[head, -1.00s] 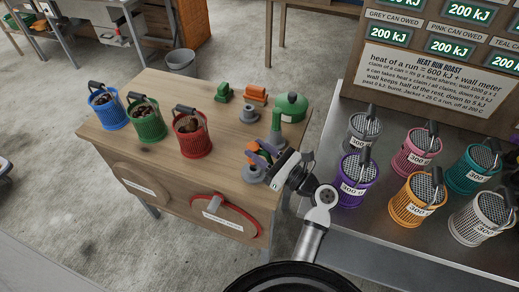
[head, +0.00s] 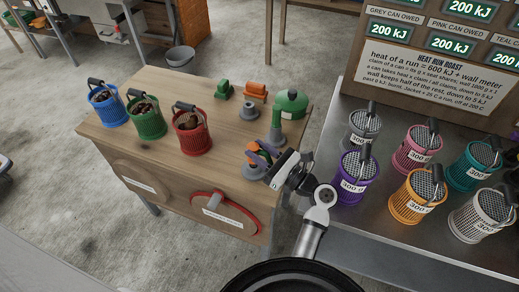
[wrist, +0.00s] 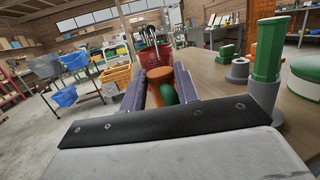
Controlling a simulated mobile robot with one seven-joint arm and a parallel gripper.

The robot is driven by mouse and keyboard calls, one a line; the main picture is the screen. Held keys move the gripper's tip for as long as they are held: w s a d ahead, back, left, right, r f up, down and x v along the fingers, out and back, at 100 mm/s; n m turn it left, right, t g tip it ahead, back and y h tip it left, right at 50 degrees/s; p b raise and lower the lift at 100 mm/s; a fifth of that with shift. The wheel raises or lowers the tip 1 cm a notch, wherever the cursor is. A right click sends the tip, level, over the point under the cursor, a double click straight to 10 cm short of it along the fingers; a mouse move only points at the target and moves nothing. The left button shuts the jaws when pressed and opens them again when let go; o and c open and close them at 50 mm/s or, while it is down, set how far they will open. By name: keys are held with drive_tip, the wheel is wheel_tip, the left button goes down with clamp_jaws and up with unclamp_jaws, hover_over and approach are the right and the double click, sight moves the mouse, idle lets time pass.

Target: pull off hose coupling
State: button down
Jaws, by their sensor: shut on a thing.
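My gripper (head: 262,153) is low over the right front of the wooden table, its dark purple fingers closed on an orange and green coupling (wrist: 160,74). The coupling's orange part also shows in the head view (head: 253,146). The fingers hide much of it. A grey round base (head: 251,172) lies just below the gripper; I cannot tell whether the coupling still touches it.
A green piece (head: 222,90), an orange piece (head: 255,90) and a grey socket (head: 249,109) sit at the table's back. Blue (head: 104,106), green (head: 147,119) and red (head: 191,133) baskets stand left. A metal bench (head: 385,238) with several cans is right.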

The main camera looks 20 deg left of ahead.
drive_tip(key=shift+f+b, duration=0.5)
drive_tip(key=shift+f, duration=0.8)
drive_tip(key=c, duration=1)
unclamp_jaws()
drive_tip(key=shift+o, duration=0.2)
drive_tip(key=shift+r, duration=0.1)
wheel_tip(320, 180, up, 20)
drive_tip(key=b, duration=0.1)
